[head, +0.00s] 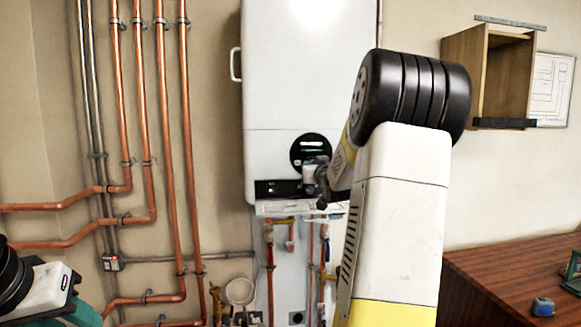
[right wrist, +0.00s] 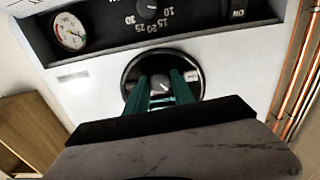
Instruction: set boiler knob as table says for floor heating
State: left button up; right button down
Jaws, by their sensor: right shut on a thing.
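The white boiler (head: 312,80) hangs on the wall with a black control strip (head: 268,188) at its lower front. In the right wrist view a grey knob (right wrist: 160,82) sits in a round black dial (right wrist: 132,72). My right gripper (right wrist: 161,100) is shut on this knob, with a green finger on each side. The knob's pointer is too small to read. A second dial (right wrist: 150,14) with numbers such as 10 to 30 and a pressure gauge (right wrist: 70,32) lie on the strip. A printed sheet (head: 285,208) below the boiler is unreadable. My left gripper's fingers are not visible.
Copper pipes (head: 166,130) run down the wall left of the boiler, with valves below it. A wooden cabinet (head: 462,75) and a wall sheet (head: 553,90) are at right. A wooden table (head: 500,270) carries a blue item (head: 542,307). My right arm hides the boiler's right side.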

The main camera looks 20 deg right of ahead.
jog(key=c, duration=1.3)
grip_release()
jog(key=shift+c, duration=0.2)
jog(key=v, duration=0.7)
jog(key=shift+s, duration=0.4)
jog(key=shift+a, duration=0.1)
